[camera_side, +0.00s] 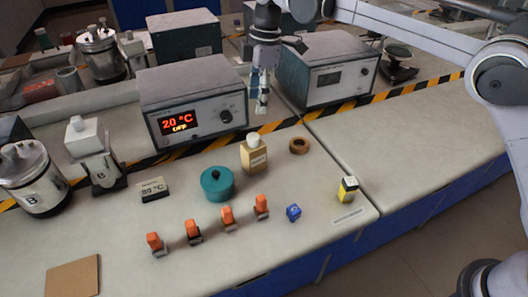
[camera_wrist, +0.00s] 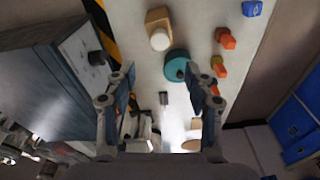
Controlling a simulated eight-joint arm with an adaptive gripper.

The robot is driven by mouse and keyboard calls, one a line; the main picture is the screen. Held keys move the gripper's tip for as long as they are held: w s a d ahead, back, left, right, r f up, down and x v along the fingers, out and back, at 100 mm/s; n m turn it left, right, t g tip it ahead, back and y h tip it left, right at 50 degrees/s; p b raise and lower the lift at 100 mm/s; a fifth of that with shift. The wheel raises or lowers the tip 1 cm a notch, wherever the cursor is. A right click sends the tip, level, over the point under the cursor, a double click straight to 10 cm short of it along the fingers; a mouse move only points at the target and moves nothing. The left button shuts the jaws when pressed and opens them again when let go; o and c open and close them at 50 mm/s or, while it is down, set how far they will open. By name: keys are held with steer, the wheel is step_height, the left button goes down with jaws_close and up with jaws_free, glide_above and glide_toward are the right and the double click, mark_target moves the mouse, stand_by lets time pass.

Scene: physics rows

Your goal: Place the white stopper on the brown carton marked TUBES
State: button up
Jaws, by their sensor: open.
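The brown carton (camera_side: 254,158) stands upright on the bench, with a pale label on its front too small to read. The white stopper (camera_side: 253,139) shows at the carton's top and appears to rest on it. In the wrist view the stopper (camera_wrist: 160,40) overlaps one end of the carton (camera_wrist: 157,18), beyond my fingertips. My gripper (camera_side: 262,106) is raised above and behind the carton, near the striped tape. In the wrist view my gripper (camera_wrist: 161,74) has its fingers wide apart with nothing held between them. It is clear of both carton and stopper.
A teal lidded pot (camera_side: 217,184) stands left of the carton and a brown ring (camera_side: 299,146) right of it. Several orange-topped pieces, a blue cube (camera_side: 293,212) and a yellow block (camera_side: 347,190) lie toward the front. A 20 °C instrument (camera_side: 192,98) and another instrument (camera_side: 328,70) flank my gripper.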

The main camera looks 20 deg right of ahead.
steer(key=s+d+r+m+t, duration=0.25)
steer(key=s+d+m, duration=0.2)
steer(key=d, duration=0.25)
steer(key=s+d+r+m+t, duration=0.1)
steer(key=s+d+r+m, duration=0.25)
steer(key=s+d, duration=0.3)
steer(key=s+d+f+m+t, duration=0.1)
steer(key=s+d+f+m, duration=0.3)
steer(key=s, duration=0.4)
steer(key=s+d+f+m+t+h, duration=0.1)
steer(key=s+d+f+m, duration=0.3)
steer(key=s, duration=0.4)
steer(key=shift+d+f+m+t, duration=0.3)
steer(key=shift+d+f+t, duration=0.45)
steer(key=shift+d, duration=0.5)
